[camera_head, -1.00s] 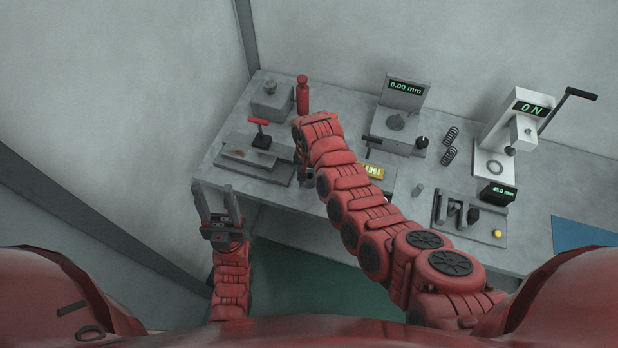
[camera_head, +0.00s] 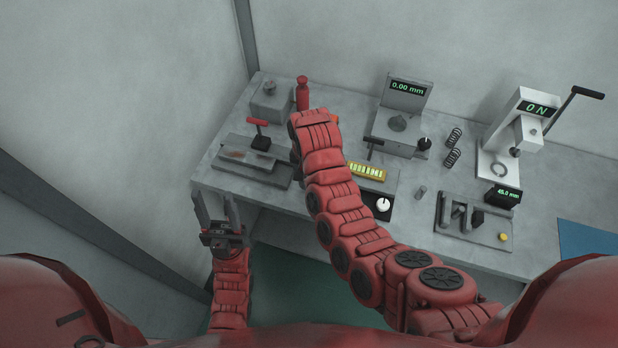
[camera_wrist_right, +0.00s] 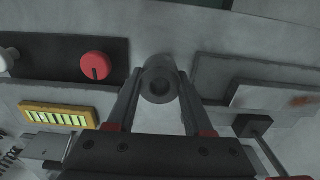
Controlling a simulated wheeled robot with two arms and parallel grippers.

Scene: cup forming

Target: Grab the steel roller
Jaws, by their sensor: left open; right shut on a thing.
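The steel roller (camera_wrist_right: 158,73) is a dark grey cylinder with a round hollow in its end. It shows in the right wrist view, between the fingers of my right gripper (camera_wrist_right: 160,92), which is shut on it. In the head view my right forearm hides this gripper and the roller. Whether the roller touches the surface beneath cannot be told. My left gripper (camera_head: 215,208) is open and empty, in front of the bench's left front edge.
A grey plate fixture with a red-handled tool (camera_head: 258,137) stands left of my right arm. A red bottle (camera_head: 302,95) and a grey block (camera_head: 270,101) stand behind. A yellow-lit panel (camera_head: 367,171), gauge stand (camera_head: 397,118) and lever press (camera_head: 515,135) stand to the right.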

